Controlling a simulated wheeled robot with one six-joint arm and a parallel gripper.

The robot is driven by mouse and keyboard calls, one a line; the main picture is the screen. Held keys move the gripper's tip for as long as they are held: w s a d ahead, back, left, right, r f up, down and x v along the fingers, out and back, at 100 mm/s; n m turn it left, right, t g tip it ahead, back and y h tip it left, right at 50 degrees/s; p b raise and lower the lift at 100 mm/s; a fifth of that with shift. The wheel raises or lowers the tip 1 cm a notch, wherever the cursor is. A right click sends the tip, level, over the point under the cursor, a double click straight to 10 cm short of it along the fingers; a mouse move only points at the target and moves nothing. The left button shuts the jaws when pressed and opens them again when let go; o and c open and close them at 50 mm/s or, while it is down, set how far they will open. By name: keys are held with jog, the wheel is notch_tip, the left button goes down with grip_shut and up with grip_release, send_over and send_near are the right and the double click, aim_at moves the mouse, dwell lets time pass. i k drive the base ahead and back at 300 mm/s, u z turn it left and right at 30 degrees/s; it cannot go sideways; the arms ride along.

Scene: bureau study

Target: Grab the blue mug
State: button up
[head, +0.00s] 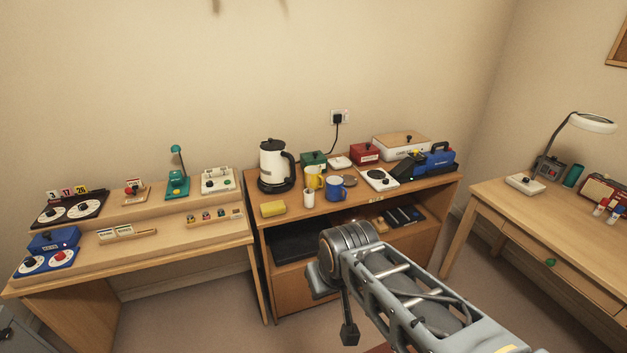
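The blue mug (336,189) stands upright on top of the wooden cabinet (400,198), near its front edge. A yellow mug (315,179) stands close behind it to the left, and a small white cup (308,197) stands to its left. My arm reaches in from the lower right. My gripper (349,334) seems to be the dark part hanging below the wrist, in front of the cabinet and well below the mug in the picture. Its fingers cannot be made out, and nothing visible is held.
A kettle (275,165), a yellow sponge (273,209), a white hotplate (380,179) and a blue toolbox (434,160) share the cabinet top. A desk with small items (150,262) stands left. A desk with a lamp (530,220) stands right. Floor shows between the furniture.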

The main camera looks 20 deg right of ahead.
aim_at(334, 187)
jog(key=z, duration=0.65)
jog(key=i, duration=1.1)
jog(key=u, duration=0.45)
